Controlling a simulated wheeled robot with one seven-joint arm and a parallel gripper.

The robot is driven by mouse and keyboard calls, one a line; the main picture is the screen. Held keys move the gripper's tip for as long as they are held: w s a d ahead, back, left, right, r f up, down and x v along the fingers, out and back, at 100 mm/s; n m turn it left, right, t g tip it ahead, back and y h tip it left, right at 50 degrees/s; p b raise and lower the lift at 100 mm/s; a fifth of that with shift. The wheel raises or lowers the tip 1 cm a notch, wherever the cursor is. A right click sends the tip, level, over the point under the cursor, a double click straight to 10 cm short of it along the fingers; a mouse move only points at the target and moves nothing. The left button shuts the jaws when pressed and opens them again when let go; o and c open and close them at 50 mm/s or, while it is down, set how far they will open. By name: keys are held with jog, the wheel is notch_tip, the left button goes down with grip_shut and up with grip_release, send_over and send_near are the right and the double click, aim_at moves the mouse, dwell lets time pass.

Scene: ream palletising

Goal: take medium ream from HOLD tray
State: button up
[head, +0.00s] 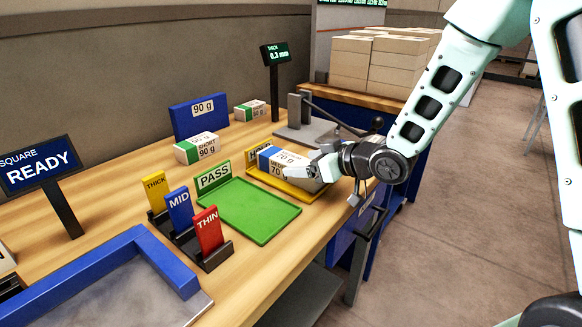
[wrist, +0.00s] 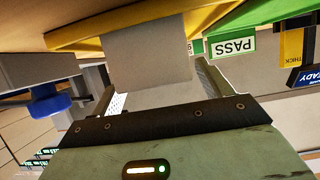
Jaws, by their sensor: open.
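The medium ream (head: 272,160), white with a blue band and a "70 g" label, lies in the yellow HOLD tray (head: 291,196). Its HOLD sign is partly hidden behind the ream. My gripper (head: 322,170) is at the ream's right end in the head view. In the wrist view, the plain grey end of the ream (wrist: 148,52) stands between the two fingers of my open gripper (wrist: 155,85), with the yellow tray (wrist: 75,36) beyond it. The fingers reach along either side of the ream; I cannot tell whether they touch it.
The green PASS tray (head: 250,212) beside the HOLD tray is empty. THICK, MID and THIN markers (head: 180,210) stand nearer. Two short reams (head: 197,148) lie behind, by the blue 90 g sign (head: 198,115). A grey lever device (head: 305,128) stands behind the HOLD tray.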

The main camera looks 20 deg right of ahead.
jog(key=shift+x, duration=0.9)
jog(key=shift+c, duration=0.4)
jog(key=c, duration=1.2)
